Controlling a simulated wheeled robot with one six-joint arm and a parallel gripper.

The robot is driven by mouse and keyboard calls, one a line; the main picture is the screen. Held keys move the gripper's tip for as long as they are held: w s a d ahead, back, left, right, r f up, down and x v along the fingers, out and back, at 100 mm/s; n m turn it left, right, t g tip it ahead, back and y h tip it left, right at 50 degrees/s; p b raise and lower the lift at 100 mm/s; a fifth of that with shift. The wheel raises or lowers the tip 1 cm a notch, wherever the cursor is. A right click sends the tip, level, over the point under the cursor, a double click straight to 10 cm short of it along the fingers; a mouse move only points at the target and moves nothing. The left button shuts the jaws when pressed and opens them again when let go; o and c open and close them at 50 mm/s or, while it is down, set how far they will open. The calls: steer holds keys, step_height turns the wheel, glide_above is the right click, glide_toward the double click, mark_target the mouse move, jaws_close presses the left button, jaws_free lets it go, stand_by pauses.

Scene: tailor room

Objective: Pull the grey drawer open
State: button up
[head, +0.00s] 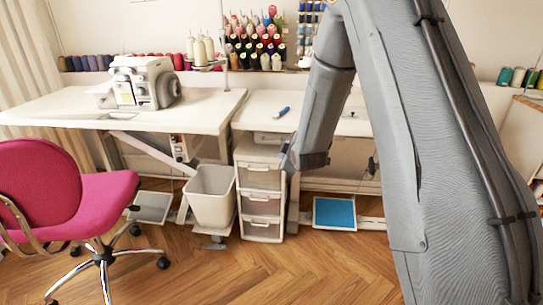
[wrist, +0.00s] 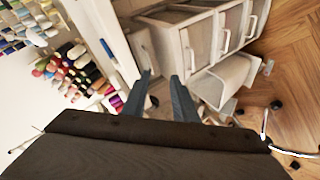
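A pale grey drawer unit (head: 238,160) stands under the table in the head view. It has a stack of 3 drawers with light handles, all looking shut; the top grey drawer (head: 260,178) is nearest my gripper. In the wrist view the unit appears turned on its side, with the handle (wrist: 189,60) of one drawer just right of my fingers. My gripper (wrist: 162,77) is open, its two dark fingers apart with nothing between them. In the head view my gripper (head: 290,160) is beside the unit's upper right; its fingers are mostly hidden there.
A waste bin (head: 210,197) stands left of the drawers. A pink chair (head: 103,200) is at the left. The white table (head: 215,110) holds a serger (head: 140,82) and a blue object (head: 283,112). A blue pedal (head: 335,213) lies to the right.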

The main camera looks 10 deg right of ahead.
mark_target(273, 144)
steer(key=shift+w+a+f+n+t+y+b, duration=0.2)
steer(key=shift+w+f+n+t+b, duration=0.95)
steer(key=shift+w, duration=1.7)
steer(key=shift+w+a+f+n+t+y+b, duration=0.2)
steer(key=shift+w+f+n+t+b, duration=0.95)
steer(key=shift+w, duration=1.65)
steer(key=shift+w+a+f+n+t+y+b, duration=0.1)
steer(key=shift+w+f+n+t+y+b, duration=0.2)
steer(key=shift+w+f+n+t+b, duration=1.7)
steer(key=shift+w+r+m+g+p, duration=0.6)
steer(key=shift+w+r, duration=0.25)
steer(key=shift+r, duration=0.3)
steer(key=shift+c, duration=0.4)
jaws_close()
